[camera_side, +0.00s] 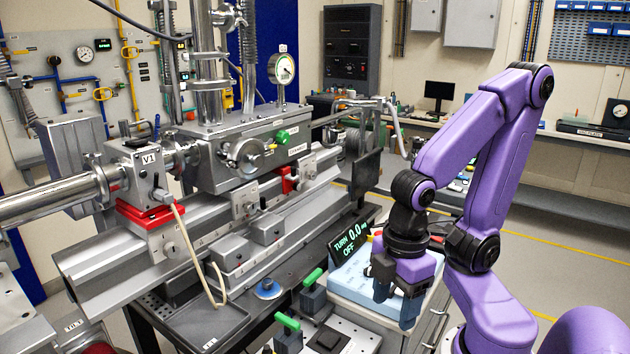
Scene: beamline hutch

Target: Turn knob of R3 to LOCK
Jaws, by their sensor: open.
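My gripper (396,298) points down above the light blue-topped drawer cart, right of the rail bench. Its fingers are apart with nothing visible between them. The grey rail (130,290) runs from the lower left toward the back and bears several carriers. One grey carrier with a small front knob (247,207) sits below the big vacuum chamber. A red carrier part (289,183) sits farther along the rail. I cannot read an R3 or LOCK mark, so I cannot tell which knob is R3's. My gripper is well to the right of these carriers, touching none.
A display (354,236) reading "TURN 0.0" and "OFF" stands between rail and gripper. Green-handled blocks (313,284) stand below it. A black tray (212,322) and blue knob (267,287) lie before the rail. A beige hose (187,240) hangs from the V1 block (140,172).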

